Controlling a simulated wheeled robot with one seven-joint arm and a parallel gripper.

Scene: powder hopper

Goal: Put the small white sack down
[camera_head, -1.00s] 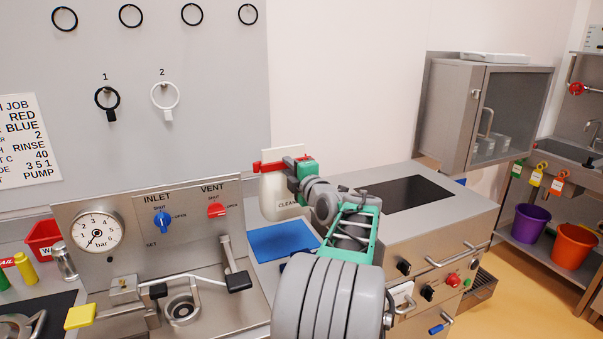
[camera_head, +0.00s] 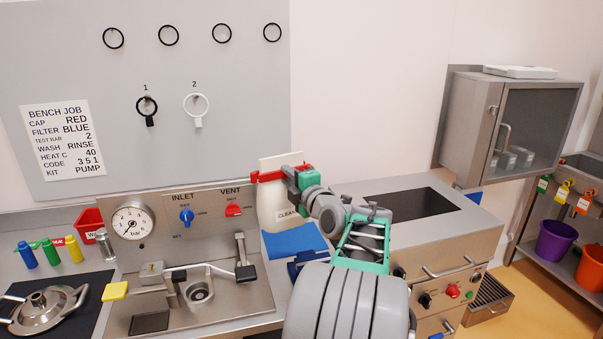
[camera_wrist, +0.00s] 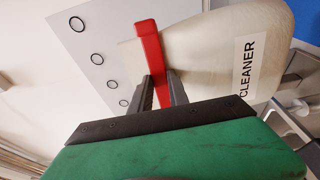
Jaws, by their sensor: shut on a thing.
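The small white sack (camera_head: 272,212) is cream-coloured and labelled CLEANER, with a red clip (camera_head: 268,175) across its top. My gripper (camera_head: 283,174) is shut on the sack at the clip, and the sack hangs roughly upright below it. In the wrist view the sack (camera_wrist: 205,55) fills the upper right and the red clip (camera_wrist: 149,60) lies between the fingers of my gripper (camera_wrist: 163,90). The sack is at the left back of a blue mat (camera_head: 305,240). I cannot tell whether its bottom touches the bench.
A steel panel with a gauge (camera_head: 133,222), blue inlet knob (camera_head: 186,216) and red vent knob (camera_head: 233,210) stands left of the sack. A steel lever (camera_head: 243,262) is in front. A steel cabinet unit (camera_head: 440,230) is to the right. A ringed board (camera_head: 200,70) rises behind.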

